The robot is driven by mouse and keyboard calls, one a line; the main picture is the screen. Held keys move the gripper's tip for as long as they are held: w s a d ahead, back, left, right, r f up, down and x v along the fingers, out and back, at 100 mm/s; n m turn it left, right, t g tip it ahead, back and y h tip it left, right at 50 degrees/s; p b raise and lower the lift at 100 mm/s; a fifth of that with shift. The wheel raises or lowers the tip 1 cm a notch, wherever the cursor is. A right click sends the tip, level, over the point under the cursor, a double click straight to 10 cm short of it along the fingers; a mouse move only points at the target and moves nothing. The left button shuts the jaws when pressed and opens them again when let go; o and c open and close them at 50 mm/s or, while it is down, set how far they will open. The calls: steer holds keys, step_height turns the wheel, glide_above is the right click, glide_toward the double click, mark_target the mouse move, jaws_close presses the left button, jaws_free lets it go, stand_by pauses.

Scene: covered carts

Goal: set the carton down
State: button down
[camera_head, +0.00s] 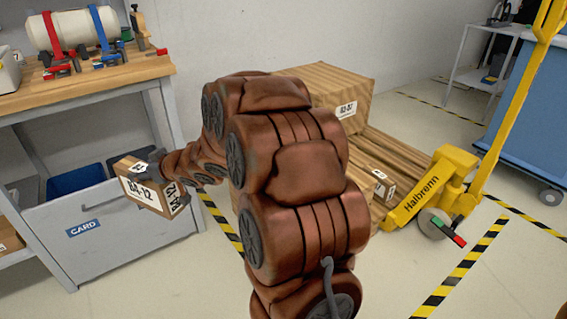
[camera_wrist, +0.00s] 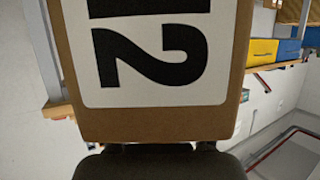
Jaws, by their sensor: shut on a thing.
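The carton (camera_head: 143,190) is a small brown box with white labels reading B4-12. It is held in front of the open workbench drawer at the left in the head view. In the wrist view the carton (camera_wrist: 158,122) fills the middle, with a large white label close to the camera. My gripper (camera_head: 153,160) is shut on the carton at its upper back side; the fingertips are mostly hidden. In the wrist view the dark gripper body (camera_wrist: 160,162) shows below the carton. I cannot tell whether the carton touches the drawer front.
The drawer marked CARD (camera_head: 110,225) holds a blue bin (camera_head: 76,178). The wooden workbench top (camera_head: 85,82) bears clamps and a strapped cylinder (camera_head: 75,30). A yellow pallet truck (camera_head: 440,185) and a pallet with a large carton (camera_head: 325,85) stand to the right.

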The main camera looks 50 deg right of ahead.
steer(key=s+d+f+m+h+p, duration=0.15)
steer(key=s+d, duration=0.25)
steer(key=d, duration=0.5)
steer(key=s+d+f+m+h, duration=0.15)
steer(key=s+d, duration=0.25)
steer(key=d, duration=0.4)
steer(key=s+d+f+h+p, duration=0.1)
steer(key=s+d+f, duration=0.25)
steer(key=d, duration=0.55)
steer(key=s+d+f+m+h+p, duration=0.1)
steer(key=s+d+f, duration=0.1)
steer(key=s+d, duration=0.75)
steer(key=s+d+f+m+h+p, duration=0.2)
steer(key=s+d, duration=0.3)
steer(key=s, duration=0.9)
steer(key=b+x, duration=0.4)
steer(key=x, duration=1.2)
steer(key=shift+w+b, duration=0.35)
steer(key=shift+w, duration=0.1)
steer(key=shift+a, duration=0.1)
